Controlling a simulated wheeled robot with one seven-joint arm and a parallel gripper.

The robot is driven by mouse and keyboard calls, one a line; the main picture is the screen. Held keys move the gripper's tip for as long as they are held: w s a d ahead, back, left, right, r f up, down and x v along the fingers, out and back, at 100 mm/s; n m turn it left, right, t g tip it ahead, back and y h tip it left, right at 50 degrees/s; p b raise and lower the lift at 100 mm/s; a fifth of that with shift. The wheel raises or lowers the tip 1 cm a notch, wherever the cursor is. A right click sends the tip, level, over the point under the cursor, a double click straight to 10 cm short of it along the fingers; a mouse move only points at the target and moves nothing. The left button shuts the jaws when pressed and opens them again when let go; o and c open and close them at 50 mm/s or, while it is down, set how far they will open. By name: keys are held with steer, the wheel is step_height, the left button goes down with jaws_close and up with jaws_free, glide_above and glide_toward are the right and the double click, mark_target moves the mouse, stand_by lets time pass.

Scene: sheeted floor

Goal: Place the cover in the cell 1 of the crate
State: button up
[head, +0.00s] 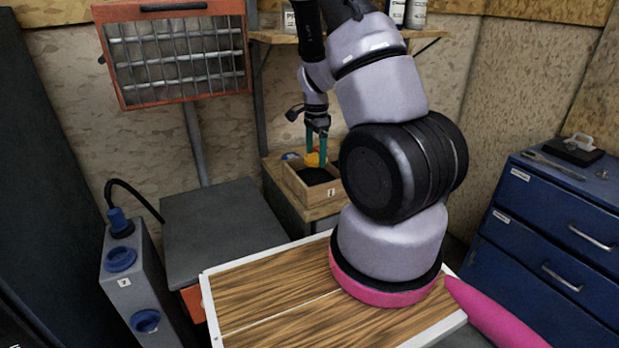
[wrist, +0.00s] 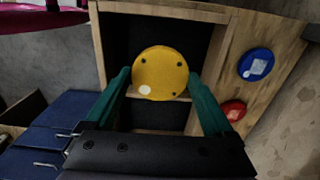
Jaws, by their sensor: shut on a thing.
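The cover is a round yellow disc with small dark dots and one pale spot (wrist: 160,72). It also shows in the head view (head: 312,159). My gripper (head: 316,157) is shut on it, with one green finger at each side of its rim. The cover is held above the open wooden crate (head: 300,190). In the wrist view the crate (wrist: 217,55) has dark-floored cells split by wooden dividers. The cover overlaps the larger upper cell and hides part of a divider. The crate's front wall bears a small label that seems to read 1.
A blue disc (wrist: 256,65) and a red disc (wrist: 233,109) lie on the wood beside the crate. The crate stands on a wooden stand by the wall. A red-framed heater (head: 178,55) stands at left; a blue drawer cabinet (head: 550,220) is at right.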

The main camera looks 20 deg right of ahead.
steer(key=shift+f, duration=3.35)
steer(key=o, duration=1.5)
steer(key=shift+f, duration=0.15)
step_height(320, 180, up, 12)
steer(key=shift+r, duration=0.1)
steer(key=shift+a+r, duration=0.1)
steer(key=shift+r, duration=0.3)
step_height(320, 180, up, 8)
steer(key=n+t+y, duration=0.1)
steer(key=n+t, duration=0.1)
glide_above(316, 181)
steer(key=s+a, duration=0.1)
steer(key=a, duration=0.3)
steer(key=s+a+r+n+t+y, duration=0.1)
steer(key=s+a+r+n, duration=0.35)
steer(key=r, duration=0.55)
steer(key=s+a+r+n+t, duration=0.1)
steer(key=s+r+n, duration=0.1)
steer(key=s+r, duration=0.1)
steer(key=s+a+r+n+t, duration=0.1)
steer(key=s+a+r+n, duration=0.1)
steer(key=s+r, duration=0.2)
steer(key=s+a+r+n+t, duration=0.2)
steer(key=s+r+n, duration=0.1)
steer(key=s, duration=0.4)
steer(key=shift+r, duration=0.55)
